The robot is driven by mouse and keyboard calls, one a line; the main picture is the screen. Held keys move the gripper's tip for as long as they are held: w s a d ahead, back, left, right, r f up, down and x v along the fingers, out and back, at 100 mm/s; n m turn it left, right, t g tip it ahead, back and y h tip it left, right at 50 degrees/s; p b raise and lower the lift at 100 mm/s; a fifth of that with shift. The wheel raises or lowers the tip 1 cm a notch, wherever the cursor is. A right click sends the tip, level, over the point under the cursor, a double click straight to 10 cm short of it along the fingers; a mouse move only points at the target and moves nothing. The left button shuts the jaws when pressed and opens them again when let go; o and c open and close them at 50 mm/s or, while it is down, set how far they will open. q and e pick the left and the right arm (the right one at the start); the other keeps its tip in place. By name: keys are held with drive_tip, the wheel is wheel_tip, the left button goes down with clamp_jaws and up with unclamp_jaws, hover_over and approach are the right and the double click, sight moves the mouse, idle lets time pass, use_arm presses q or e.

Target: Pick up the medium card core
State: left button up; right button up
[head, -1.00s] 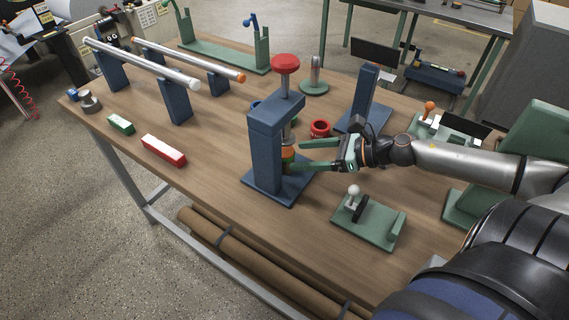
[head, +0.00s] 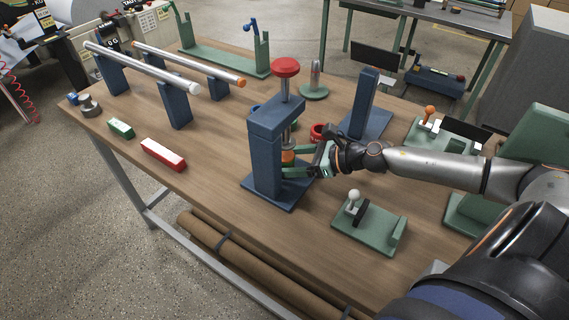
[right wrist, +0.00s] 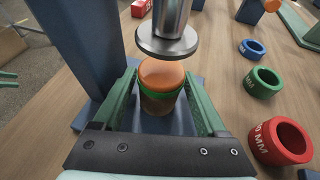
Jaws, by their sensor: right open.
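The card core (right wrist: 160,105), a short brown tube with a green band and an orange plug on top, stands upright on the base of the blue press. Its size is not readable. The press ram (right wrist: 167,35), a metal rod with a round foot, hangs just above the plug. My right gripper (right wrist: 158,92) is open, with one green finger on each side of the core; I cannot tell whether they touch it. In the head view, my right gripper (head: 296,163) reaches into the blue press (head: 266,150) from the right, and the post partly hides the core. My left gripper is not in view.
Red (right wrist: 282,141), green (right wrist: 262,82) and blue (right wrist: 251,48) rings lie to the right of the press. A green fixture with a white knob (head: 370,224) stands in front of my right arm. Green (head: 121,129) and red (head: 163,153) blocks lie at left on open tabletop.

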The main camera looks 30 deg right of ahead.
drive_tip(key=shift+w+a+f, duration=0.1)
clamp_jaws()
idle(0.7)
